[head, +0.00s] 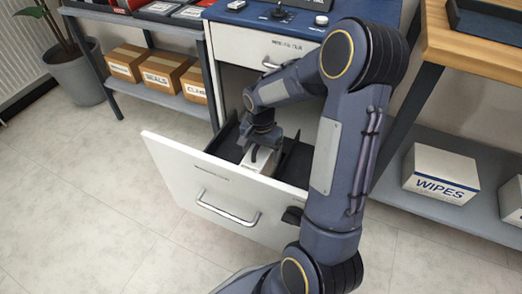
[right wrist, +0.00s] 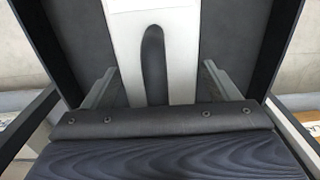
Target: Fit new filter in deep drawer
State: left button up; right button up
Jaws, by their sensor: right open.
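The deep drawer (head: 175,172) is pulled out, with a white front, a bar handle (head: 228,209) and dark inner walls. A pale, narrow block, which looks like the filter (head: 262,162), is inside it; its lower part is hidden. In the right wrist view the pale block (right wrist: 125,40) has a dark rounded strip or slot along its middle. My right gripper (head: 264,149) is down in the drawer over the block. Its open fingers (right wrist: 158,78) stand on either side, with gaps visible between them and the block. My left gripper is not in view.
The blue-topped machine (head: 230,45) stands behind the drawer, with a shut upper drawer. A shelf with labelled cartons (head: 163,72) is at left. A wooden bench (head: 470,45) and a WIPES box (head: 440,172) are at right. The floor in front left is clear.

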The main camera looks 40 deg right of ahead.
notch_tip(320, 180, up, 11)
jog(key=p, duration=0.4)
jog(key=shift+r+p, duration=0.15)
jog(key=shift+p, duration=0.25)
jog(key=shift+r, duration=0.5)
jog(key=shift+s, duration=0.1)
